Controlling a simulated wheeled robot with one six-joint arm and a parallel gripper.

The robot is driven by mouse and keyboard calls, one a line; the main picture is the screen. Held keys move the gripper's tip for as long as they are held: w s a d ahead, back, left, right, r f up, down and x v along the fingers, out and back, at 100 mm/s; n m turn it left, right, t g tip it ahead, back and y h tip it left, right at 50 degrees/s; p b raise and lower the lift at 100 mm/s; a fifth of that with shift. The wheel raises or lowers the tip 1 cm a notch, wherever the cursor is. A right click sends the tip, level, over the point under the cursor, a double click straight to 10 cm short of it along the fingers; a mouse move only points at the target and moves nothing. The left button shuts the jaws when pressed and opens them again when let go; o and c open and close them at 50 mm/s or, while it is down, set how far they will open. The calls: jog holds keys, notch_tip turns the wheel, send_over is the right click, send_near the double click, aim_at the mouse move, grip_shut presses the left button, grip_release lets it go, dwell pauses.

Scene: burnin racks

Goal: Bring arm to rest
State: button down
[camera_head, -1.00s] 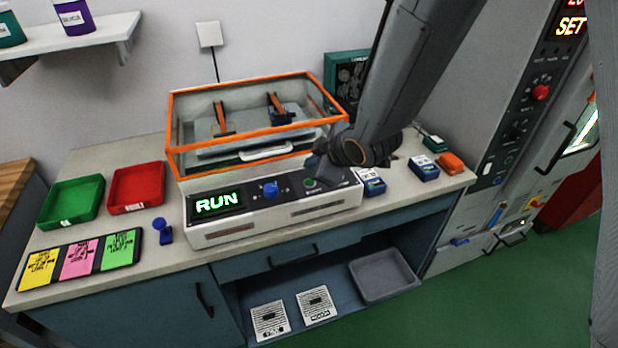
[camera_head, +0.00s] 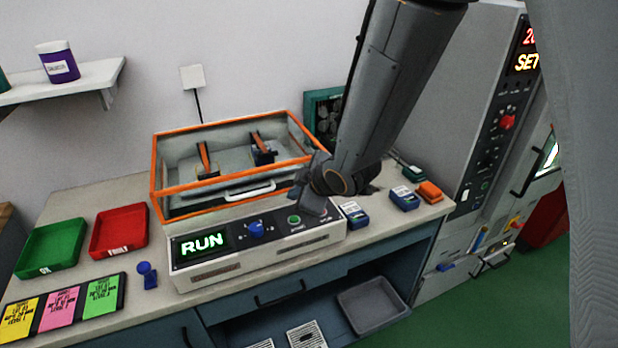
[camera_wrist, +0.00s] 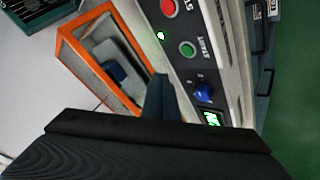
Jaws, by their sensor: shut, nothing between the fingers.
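My gripper (camera_head: 308,197) hangs in front of the right end of the orange-framed test machine, close over its front panel. It also shows in the wrist view, where its dark shut fingers (camera_wrist: 161,98) point toward the panel and hold nothing. The machine (camera_head: 255,225) has a clear cover with orange edges and a lit display (camera_head: 202,243) reading RUN. A blue knob (camera_head: 256,229) and a green button (camera_head: 294,219) sit on its panel. In the wrist view the green START button (camera_wrist: 187,49) and a red button (camera_wrist: 169,7) are uncovered. I cannot tell whether the fingertips touch the panel.
A green tray (camera_head: 50,248) and a red tray (camera_head: 119,231) stand at the left of the bench. Blue boxed units (camera_head: 404,198) and an orange block (camera_head: 429,191) lie right of my arm. A tall grey cabinet (camera_head: 468,150) stands at the right. A grey bin (camera_head: 372,311) sits below.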

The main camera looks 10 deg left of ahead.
jog(key=s+d+m+g+h+b, duration=0.1)
jog(key=s+d+m+h, duration=0.3)
jog(key=d, duration=0.7)
jog(key=d+m+g+h+b, duration=0.1)
jog(key=d+m, duration=0.5)
jog(key=d, duration=0.5)
jog(key=s+d+m+g+h, duration=0.1)
jog(key=s+d+m+g, duration=0.2)
jog(key=s+d+m, duration=0.4)
jog(key=s+d, duration=0.2)
jog(key=s, duration=0.2)
jog(key=shift+d+m+b, duration=0.2)
jog(key=shift+m+b, duration=0.1)
jog(key=shift+b, duration=0.1)
jog(key=shift+a, duration=0.1)
